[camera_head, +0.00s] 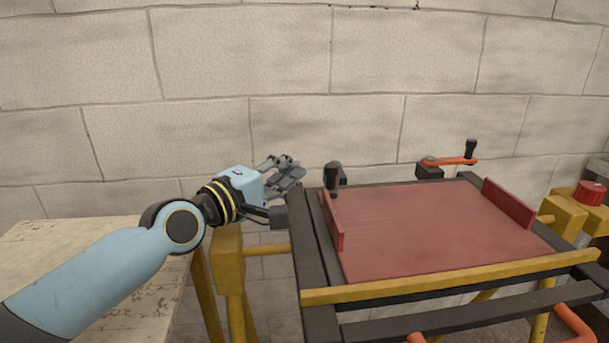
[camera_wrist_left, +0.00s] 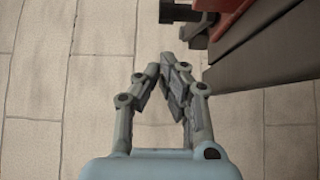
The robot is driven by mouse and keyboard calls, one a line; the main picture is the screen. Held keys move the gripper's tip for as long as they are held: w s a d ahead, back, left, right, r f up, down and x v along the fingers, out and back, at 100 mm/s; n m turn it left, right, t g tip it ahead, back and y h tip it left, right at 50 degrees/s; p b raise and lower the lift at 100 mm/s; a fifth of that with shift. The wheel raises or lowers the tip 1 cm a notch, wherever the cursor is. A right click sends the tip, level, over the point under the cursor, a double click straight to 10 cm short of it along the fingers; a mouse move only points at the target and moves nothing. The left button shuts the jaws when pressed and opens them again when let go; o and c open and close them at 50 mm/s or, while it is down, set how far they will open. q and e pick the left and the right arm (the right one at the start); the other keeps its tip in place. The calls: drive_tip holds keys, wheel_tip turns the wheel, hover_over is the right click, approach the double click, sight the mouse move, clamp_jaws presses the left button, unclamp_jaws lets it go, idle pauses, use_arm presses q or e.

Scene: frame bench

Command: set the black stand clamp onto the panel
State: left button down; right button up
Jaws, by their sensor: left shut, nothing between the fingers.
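A red panel (camera_head: 440,230) with raised red side strips lies on the dark frame bench (camera_head: 311,260). A black upright clamp (camera_head: 333,177) stands at the panel's back left corner; I cannot tell whether it bears on the panel. A black part, apparently this clamp, shows at the top of the left wrist view (camera_wrist_left: 180,13). A second clamp with an orange arm and black handle (camera_head: 450,161) sits at the back edge. My left gripper (camera_head: 291,166) is shut and empty, left of the black clamp and apart from it. My right gripper is out of view.
A yellow bar (camera_head: 450,279) runs along the bench's front. A pale worn table (camera_head: 100,260) stands at the left, with a floor gap before the bench. A block wall (camera_head: 300,70) closes off the back. A yellow post with a red knob (camera_head: 590,192) stands at the right.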

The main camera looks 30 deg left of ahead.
sight(333, 169)
use_arm(q)
drive_tip(key=shift+w+d, duration=0.4)
drive_tip(key=shift+d, duration=0.25)
drive_tip(key=shift+w+d, duration=0.35)
drive_tip(key=shift+d, duration=0.3)
drive_tip(key=shift+d, duration=0.7)
drive_tip(key=shift+a, duration=0.15)
